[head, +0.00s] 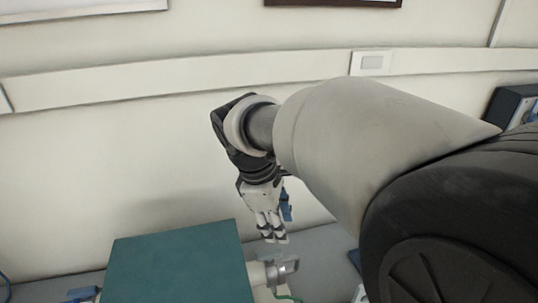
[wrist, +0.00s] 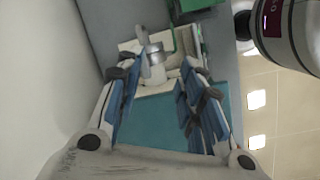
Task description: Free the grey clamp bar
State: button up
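A grey metal piece (head: 283,268), which looks like the clamp bar, sits at the right side of a teal-topped box (head: 178,262) in the head view. In the wrist view the grey piece (wrist: 152,62) shows ahead, between and beyond the fingertips, on a pale block. My gripper (head: 272,235) points down above and just left of the grey piece in the head view. In the wrist view my gripper (wrist: 160,82) is open, its blue-padded fingers well apart with nothing between them. How the bar is fastened is too small to tell.
The teal surface (wrist: 165,118) lies below the fingers in the wrist view. A green object (wrist: 190,35) stands beyond the grey piece. A pale wall (head: 120,150) rises close behind my arm. A dark device (head: 512,105) shows at the far right.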

jog(key=w+a+f+n+h+p, duration=0.1)
jog(key=w+a+n+h+p, duration=0.2)
jog(key=a+n, duration=0.45)
jog(key=m+y+b, duration=0.1)
jog(key=m+b, duration=0.1)
jog(key=b, duration=0.1)
send_near(269, 252)
jog(key=x, duration=0.8)
jog(key=shift+d+f, duration=0.1)
jog(key=shift+f, duration=0.15)
grip_shut()
